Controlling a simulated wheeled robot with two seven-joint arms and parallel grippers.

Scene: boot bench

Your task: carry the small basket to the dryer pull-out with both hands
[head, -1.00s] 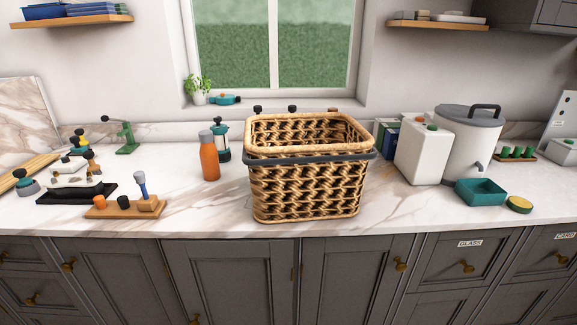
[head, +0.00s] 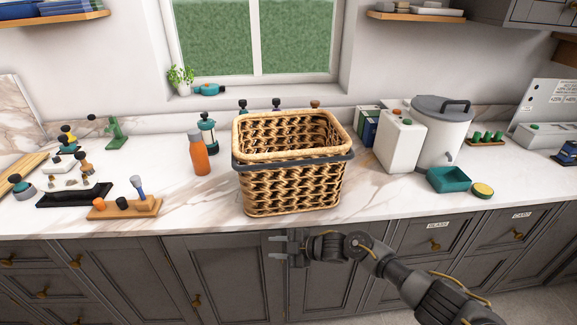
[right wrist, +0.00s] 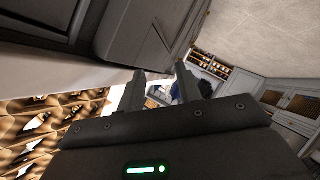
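The small wicker basket (head: 292,185) stands upright on the marble counter near its front edge, with a dark band around its upper part. It looks empty as far as I see inside. My right gripper (head: 277,248) is in front of the cabinet doors, below the counter edge and the basket, apart from it. Its fingers point left and are open with nothing between them. In the right wrist view the open fingers (right wrist: 161,88) show, with the basket's weave (right wrist: 45,125) at the left. My left gripper is not in view. I cannot make out a dryer pull-out.
An orange bottle (head: 198,155) and a teal lantern-like item (head: 207,130) stand left of the basket. A white container (head: 400,145), a lidded bin (head: 440,135) and a teal tray (head: 449,180) are at the right. A wooden block with tools (head: 125,208) lies at the left front.

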